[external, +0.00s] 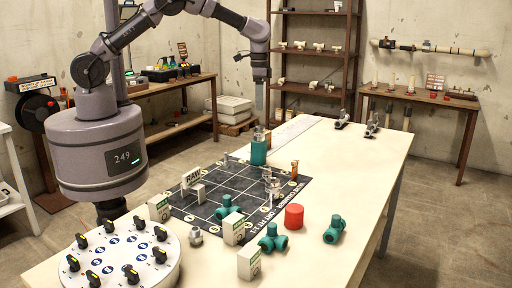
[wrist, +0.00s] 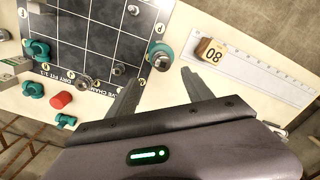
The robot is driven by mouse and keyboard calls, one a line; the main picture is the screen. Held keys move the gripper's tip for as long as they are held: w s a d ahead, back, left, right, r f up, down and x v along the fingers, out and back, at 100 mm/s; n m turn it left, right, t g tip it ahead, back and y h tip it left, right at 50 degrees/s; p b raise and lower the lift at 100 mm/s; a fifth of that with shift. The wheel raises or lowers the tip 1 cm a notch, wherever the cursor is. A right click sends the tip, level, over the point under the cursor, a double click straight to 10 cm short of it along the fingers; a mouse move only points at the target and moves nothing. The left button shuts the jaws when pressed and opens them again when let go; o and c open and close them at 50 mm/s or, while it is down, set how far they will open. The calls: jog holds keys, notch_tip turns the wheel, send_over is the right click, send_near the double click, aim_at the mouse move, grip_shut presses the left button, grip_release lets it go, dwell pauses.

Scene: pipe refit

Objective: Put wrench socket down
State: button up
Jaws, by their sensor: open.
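My gripper (external: 260,118) points straight down over the back edge of the dark grid mat, its fingers apart. In the wrist view its fingertips (wrist: 161,73) stand wide with nothing between them. Just beyond them is an upright teal fitting (external: 258,153), seen from above in the wrist view (wrist: 159,48) as a teal ring with a grey metal centre (wrist: 161,57). In the external view a grey metal piece (external: 259,135) tops the teal fitting, right below my fingertips. It may be the wrench socket; I cannot tell for sure.
The grid mat (external: 216,178) holds teal valves, small metal parts and white tags. A red cylinder (external: 293,217) and teal fittings (external: 334,230) stand at the front right. The right table side is mostly clear.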

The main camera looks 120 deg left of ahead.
jog(key=w+d+r+m+y, duration=0.1)
jog(key=w+d+r+m, duration=0.15)
jog(key=d+r, duration=0.85)
jog(key=s+d+r+m+t, duration=0.1)
jog(key=s+d+r, duration=0.15)
jog(key=d, duration=0.25)
jog(key=s+d+r+m+t+y, duration=0.1)
jog(key=s+d+r, duration=0.1)
jog(key=d+r, duration=0.3)
jog(key=s+d+r+m+t, duration=0.1)
jog(key=s+d+r+m, duration=0.1)
jog(key=d, duration=0.4)
jog(key=s+d+f+m+t, duration=0.25)
jog(key=s+d+m, duration=0.25)
jog(key=s+d, duration=0.75)
notch_tip(320, 180, down, 9)
jog(key=a+b, duration=0.1)
jog(key=b, duration=0.7)
jog(key=shift+s+a+r+b, duration=0.15)
jog(key=shift+s+a+b, duration=0.2)
jog(key=shift+s+b, duration=0.1)
jog(key=shift+o, duration=0.2)
